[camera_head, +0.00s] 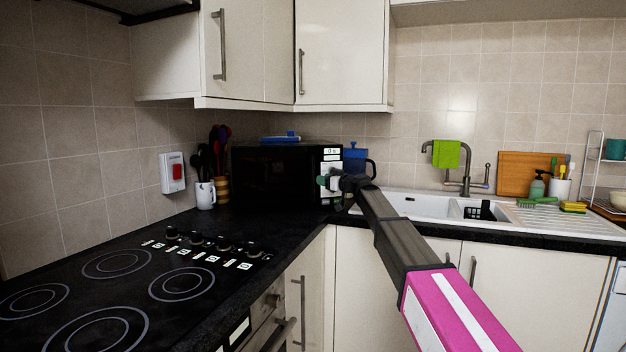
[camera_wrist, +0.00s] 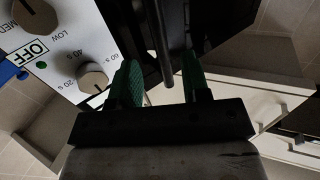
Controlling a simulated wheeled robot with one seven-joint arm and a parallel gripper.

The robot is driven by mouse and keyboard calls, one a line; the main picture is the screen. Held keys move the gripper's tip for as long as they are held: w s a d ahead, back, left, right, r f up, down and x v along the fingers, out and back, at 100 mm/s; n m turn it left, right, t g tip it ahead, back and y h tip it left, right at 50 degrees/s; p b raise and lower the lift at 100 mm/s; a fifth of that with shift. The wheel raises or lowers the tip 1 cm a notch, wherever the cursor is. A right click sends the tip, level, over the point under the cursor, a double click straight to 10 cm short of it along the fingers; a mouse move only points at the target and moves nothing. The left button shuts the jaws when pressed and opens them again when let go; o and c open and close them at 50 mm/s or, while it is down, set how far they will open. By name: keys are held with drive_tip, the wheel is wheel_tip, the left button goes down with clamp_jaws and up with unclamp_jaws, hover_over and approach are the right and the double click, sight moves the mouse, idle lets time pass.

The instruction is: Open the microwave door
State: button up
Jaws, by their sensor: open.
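The black microwave (camera_head: 272,172) stands on the counter in the corner, and its door looks shut. Its white control panel (camera_wrist: 70,45) shows at the left of the wrist view, with dials and an OFF label. My gripper (camera_head: 325,182) is in front of the panel side of the microwave in the head view. In the wrist view my gripper (camera_wrist: 160,85) is open, with green fingertips apart. A dark bar, which looks like the door handle (camera_wrist: 160,45), reaches down between the fingertips. I cannot tell whether either finger touches it.
The hob (camera_head: 120,290) lies at the front left. A mug with utensils (camera_head: 205,195) stands left of the microwave. The sink (camera_head: 425,205) is to the right. A blue item (camera_head: 280,138) lies on top of the microwave, below the wall cupboards (camera_head: 340,50).

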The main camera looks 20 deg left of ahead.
sight(313, 177)
drive_tip(key=x, duration=0.6)
drive_tip(key=shift+w+a, duration=0.2)
drive_tip(key=shift+a, duration=0.15)
clamp_jaws()
